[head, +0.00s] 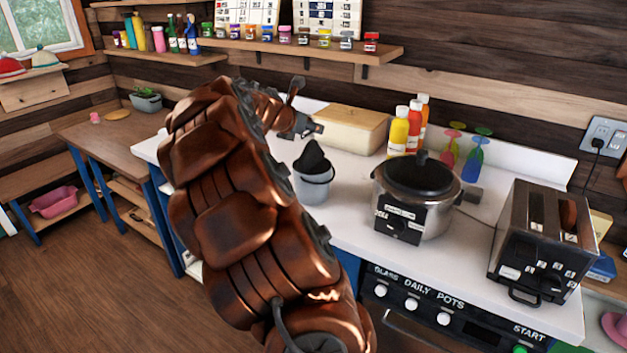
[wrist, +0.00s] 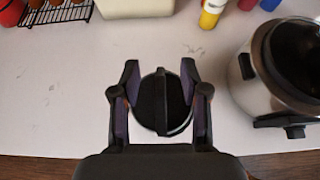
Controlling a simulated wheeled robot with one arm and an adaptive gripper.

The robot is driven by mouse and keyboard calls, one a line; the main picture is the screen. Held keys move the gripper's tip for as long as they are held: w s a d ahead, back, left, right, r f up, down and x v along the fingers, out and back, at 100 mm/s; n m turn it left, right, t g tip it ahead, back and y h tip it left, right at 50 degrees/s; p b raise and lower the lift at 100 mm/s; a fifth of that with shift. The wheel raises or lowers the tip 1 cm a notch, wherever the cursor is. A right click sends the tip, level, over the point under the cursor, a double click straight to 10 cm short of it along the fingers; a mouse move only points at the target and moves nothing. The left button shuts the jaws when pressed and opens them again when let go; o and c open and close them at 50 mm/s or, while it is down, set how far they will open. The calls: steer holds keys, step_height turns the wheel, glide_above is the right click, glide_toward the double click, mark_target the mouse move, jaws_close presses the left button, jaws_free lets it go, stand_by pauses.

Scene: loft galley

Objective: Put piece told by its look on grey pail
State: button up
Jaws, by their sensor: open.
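The grey pail (head: 313,187) stands on the white counter, left of the cooker, with its handle hanging at the front. A black pointed piece (head: 313,158) rests in its mouth and rises above the rim. In the wrist view the black piece (wrist: 160,103) looks round with a raised ridge across it, and it covers most of the pail. My gripper (head: 305,110) is open and empty above and behind the pail. In the wrist view its fingers (wrist: 160,70) appear on either side of the black piece, with gaps to it.
A steel cooker (head: 415,198) with a black lid is right of the pail, and a toaster (head: 543,240) is farther right. A beige bread box (head: 342,130) and sauce bottles (head: 400,132) stand behind. Coloured glasses (head: 472,158) stand by the wall. Counter left of the pail is clear in the wrist view.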

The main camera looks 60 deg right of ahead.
steer(key=v, duration=0.8)
steer(key=shift+a, duration=0.1)
